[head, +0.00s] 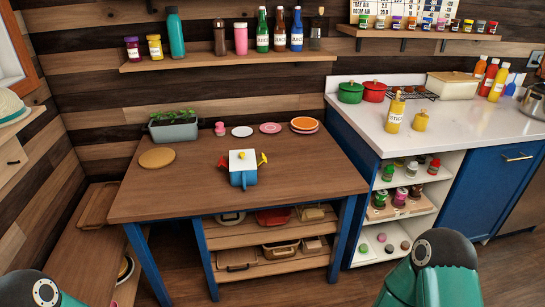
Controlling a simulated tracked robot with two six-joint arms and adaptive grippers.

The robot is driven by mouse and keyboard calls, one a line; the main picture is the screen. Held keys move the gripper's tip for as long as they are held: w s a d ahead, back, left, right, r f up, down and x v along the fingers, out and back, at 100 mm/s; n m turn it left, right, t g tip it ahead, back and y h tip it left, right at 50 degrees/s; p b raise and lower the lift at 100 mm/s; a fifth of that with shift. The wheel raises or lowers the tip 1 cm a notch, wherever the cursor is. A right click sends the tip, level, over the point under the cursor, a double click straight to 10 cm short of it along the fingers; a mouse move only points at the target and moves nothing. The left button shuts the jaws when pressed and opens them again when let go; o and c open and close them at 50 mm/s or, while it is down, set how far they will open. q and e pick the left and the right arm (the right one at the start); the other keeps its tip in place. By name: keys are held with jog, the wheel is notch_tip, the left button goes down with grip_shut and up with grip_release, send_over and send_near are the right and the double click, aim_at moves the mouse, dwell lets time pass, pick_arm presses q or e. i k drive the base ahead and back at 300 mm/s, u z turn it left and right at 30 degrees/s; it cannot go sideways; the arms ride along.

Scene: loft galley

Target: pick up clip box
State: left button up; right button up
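I cannot tell for certain which item is the clip box. Several box-like containers sit on the shelves under the wooden table. The upper shelf has a pale container (231,218), a red container (273,218) and a small tan box (311,213). The lower shelf has a tan container (237,259), a light-rimmed container (281,249) and a smaller box (312,245). They are partly shaded by the tabletop. Only links of my two arms show at the bottom left and bottom right; neither gripper is in view.
A low bench (75,250) stands left. The white counter (375,130) with open jar shelves is right. Floor in front (330,290) looks clear.

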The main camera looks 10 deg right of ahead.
aim_at(244, 178)
jog(key=z, duration=0.25)
jog(key=i, duration=1.45)
jog(key=u, duration=0.35)
